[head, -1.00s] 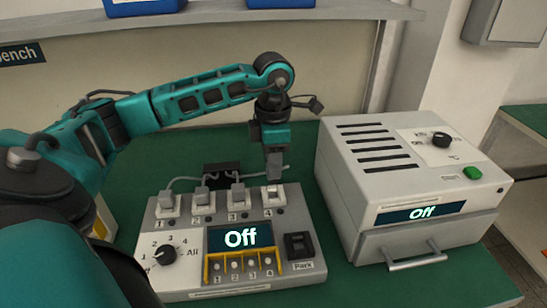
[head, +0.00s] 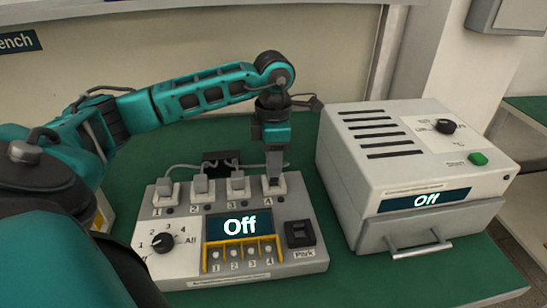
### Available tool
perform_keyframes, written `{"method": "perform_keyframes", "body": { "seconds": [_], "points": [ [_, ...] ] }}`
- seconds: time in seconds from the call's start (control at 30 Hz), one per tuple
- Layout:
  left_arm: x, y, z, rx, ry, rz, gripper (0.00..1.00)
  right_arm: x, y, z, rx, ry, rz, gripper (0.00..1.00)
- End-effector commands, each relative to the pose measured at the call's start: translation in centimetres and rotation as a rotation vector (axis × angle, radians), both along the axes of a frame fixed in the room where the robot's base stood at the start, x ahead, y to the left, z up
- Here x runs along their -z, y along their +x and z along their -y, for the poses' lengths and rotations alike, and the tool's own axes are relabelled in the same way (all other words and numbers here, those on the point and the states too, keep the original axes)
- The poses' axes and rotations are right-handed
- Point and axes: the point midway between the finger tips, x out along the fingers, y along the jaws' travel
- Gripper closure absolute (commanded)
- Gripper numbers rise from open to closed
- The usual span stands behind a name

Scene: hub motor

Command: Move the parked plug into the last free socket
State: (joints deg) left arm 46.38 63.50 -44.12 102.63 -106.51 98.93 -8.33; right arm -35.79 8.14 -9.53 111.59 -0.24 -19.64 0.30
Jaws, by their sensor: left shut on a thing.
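The grey hub (head: 195,265) lies on the green bench with a row of sockets along its back edge. Grey plugs stand in socket 1 (head: 165,188), socket 2 (head: 200,185) and socket 3 (head: 237,183). My left gripper (head: 274,168) points down over socket 4 (head: 272,189), shut on a grey plug (head: 274,175). The plug looks upright and in line with socket 4; its lower end meets or nearly meets the socket, and I cannot tell how deep it sits. The black Park holder (head: 300,233) looks empty. My right gripper is out of view.
The hub's display (head: 239,226) reads Off, beside a selector knob (head: 162,242) and yellow-framed switches (head: 240,255). A grey oven-like box (head: 375,185) with a drawer handle stands close on the right. Cables run behind the plugs.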

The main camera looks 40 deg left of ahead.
Motion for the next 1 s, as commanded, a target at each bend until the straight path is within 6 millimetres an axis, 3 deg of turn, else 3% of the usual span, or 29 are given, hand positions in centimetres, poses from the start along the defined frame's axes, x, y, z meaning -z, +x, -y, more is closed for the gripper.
{"method": "perform_keyframes", "body": {
  "seconds": [1.0],
  "points": [
    [1.11, -0.01, -0.02, 0.000, 0.000, 0.000, 0.99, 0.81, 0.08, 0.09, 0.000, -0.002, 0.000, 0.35]
  ]
}}
